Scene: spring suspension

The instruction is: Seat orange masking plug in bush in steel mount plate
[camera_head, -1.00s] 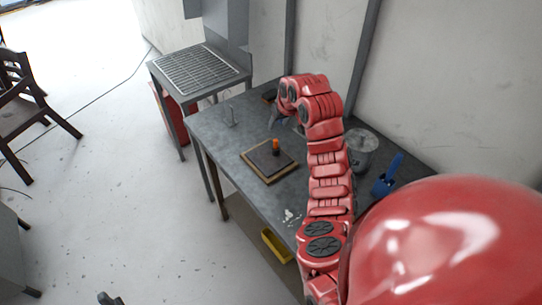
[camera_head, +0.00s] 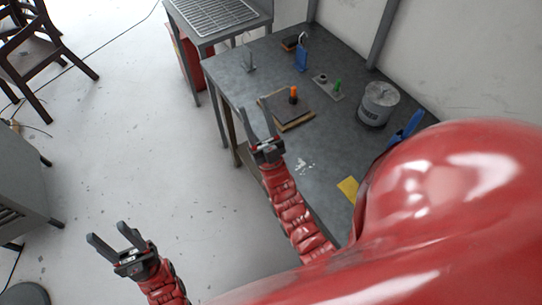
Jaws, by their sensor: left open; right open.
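The orange masking plug (camera_head: 293,94) stands upright on a dark square pad with a wooden edge (camera_head: 296,123). The steel mount plate (camera_head: 321,93) lies further back on the grey table, right of the plug. A grey raised part that looks like the bush (camera_head: 322,78) sits on it, with a green plug (camera_head: 338,85) beside it. My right gripper (camera_head: 257,111) is open and empty, left of the pad near the table's front-left edge, apart from the plug. My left gripper (camera_head: 106,232) is open and empty, over the floor left of the table.
A grey tin (camera_head: 379,102) stands right of the plate. Blue-handled items (camera_head: 301,58) (camera_head: 406,128) are behind and right. A small wire stand (camera_head: 248,60) is at the back left. A yellow piece (camera_head: 348,188) is near the front. A rack table (camera_head: 213,16) adjoins behind.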

